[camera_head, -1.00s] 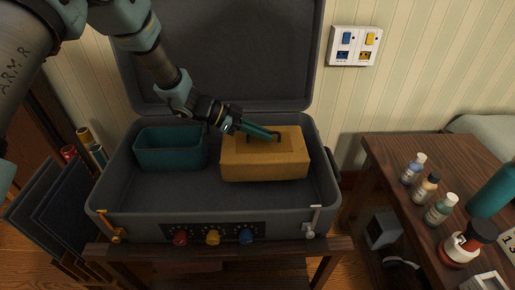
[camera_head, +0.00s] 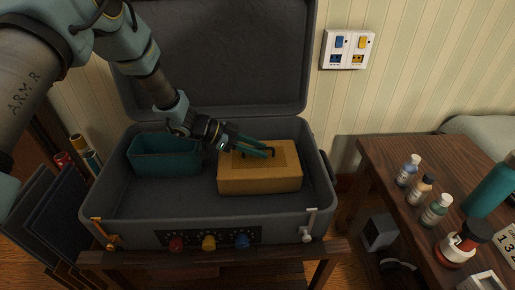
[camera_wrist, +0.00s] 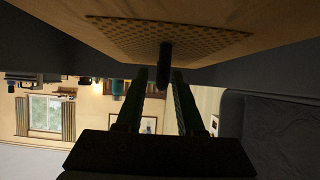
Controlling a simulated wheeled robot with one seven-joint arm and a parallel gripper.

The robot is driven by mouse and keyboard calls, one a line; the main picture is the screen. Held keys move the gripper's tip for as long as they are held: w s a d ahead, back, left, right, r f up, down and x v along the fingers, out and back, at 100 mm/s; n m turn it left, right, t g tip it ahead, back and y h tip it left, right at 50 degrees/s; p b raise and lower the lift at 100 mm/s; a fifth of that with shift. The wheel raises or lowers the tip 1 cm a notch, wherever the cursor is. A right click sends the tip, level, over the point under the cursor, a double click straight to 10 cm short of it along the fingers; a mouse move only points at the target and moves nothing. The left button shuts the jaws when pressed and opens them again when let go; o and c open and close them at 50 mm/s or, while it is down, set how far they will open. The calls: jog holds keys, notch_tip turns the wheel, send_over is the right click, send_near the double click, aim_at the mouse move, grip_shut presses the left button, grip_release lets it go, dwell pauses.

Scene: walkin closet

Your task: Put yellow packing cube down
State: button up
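The yellow packing cube (camera_head: 260,179) sits upright in the right part of the open grey suitcase (camera_head: 140,207), and seems to rest on its floor. It has a dark handle and a mesh panel on top. My gripper (camera_head: 268,150) is over the cube's top, reaching in from the left, with its two teal fingers spread. In the wrist view, the handle (camera_wrist: 165,62) shows between the tips of my open gripper (camera_wrist: 160,73), with gaps beside it. The cube's mesh top (camera_wrist: 120,36) fills the upper part of that view.
A teal open-topped bin (camera_head: 166,160) stands in the suitcase's left part, close to my wrist. The raised lid (camera_head: 215,60) is behind. A wooden table (camera_head: 390,165) with several small bottles is at the right. Floor space in front of the cube is free.

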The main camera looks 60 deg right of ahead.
jog(key=shift+o, duration=0.2)
jog(key=shift+r, duration=0.15)
jog(key=v, duration=1.2)
